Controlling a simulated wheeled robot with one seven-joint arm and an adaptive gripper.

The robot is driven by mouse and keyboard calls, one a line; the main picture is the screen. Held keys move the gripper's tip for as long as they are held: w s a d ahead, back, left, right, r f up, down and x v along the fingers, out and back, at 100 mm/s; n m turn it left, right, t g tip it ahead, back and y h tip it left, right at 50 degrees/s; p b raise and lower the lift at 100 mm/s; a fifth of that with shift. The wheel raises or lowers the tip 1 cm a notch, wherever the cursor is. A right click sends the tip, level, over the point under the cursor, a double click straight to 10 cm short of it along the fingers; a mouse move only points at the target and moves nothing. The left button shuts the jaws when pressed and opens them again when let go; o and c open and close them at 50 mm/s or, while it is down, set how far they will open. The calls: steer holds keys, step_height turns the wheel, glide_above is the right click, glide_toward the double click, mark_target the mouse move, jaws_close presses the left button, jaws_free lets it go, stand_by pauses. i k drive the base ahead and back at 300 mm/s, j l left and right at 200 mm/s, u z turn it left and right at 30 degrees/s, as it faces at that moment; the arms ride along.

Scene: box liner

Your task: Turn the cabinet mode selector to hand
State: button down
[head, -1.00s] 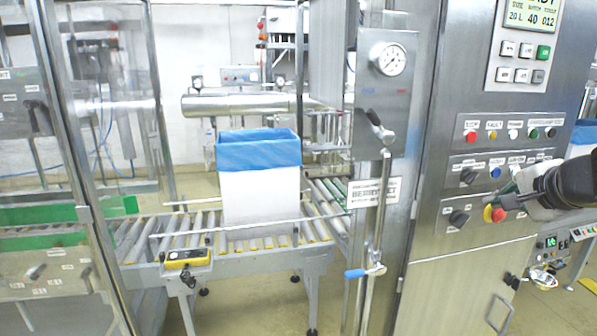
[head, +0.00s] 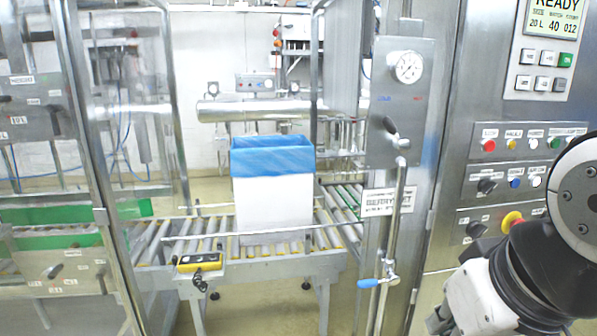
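The steel control cabinet (head: 447,140) stands at the right. Its middle panel carries a black rotary selector (head: 487,186) beside a blue and a white button. The lower panel carries another black rotary selector (head: 475,230) left of a red emergency stop on yellow (head: 512,221). The labels are too small to read, so I cannot tell which selector is the mode selector or its setting. My arm fills the lower right and covers part of the lower panel. A dark part just below the lower selector may be my gripper; its fingers cannot be made out.
A white box with a blue liner (head: 272,160) stands on a roller conveyor (head: 160,243). A gauge panel (head: 400,100) and a blue-ended lever (head: 368,283) stand left of the cabinet. Clear guard panels are at the left. A yellow pendant (head: 199,262) sits at the conveyor's front.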

mark_target(486, 185)
steer(key=z, duration=1)
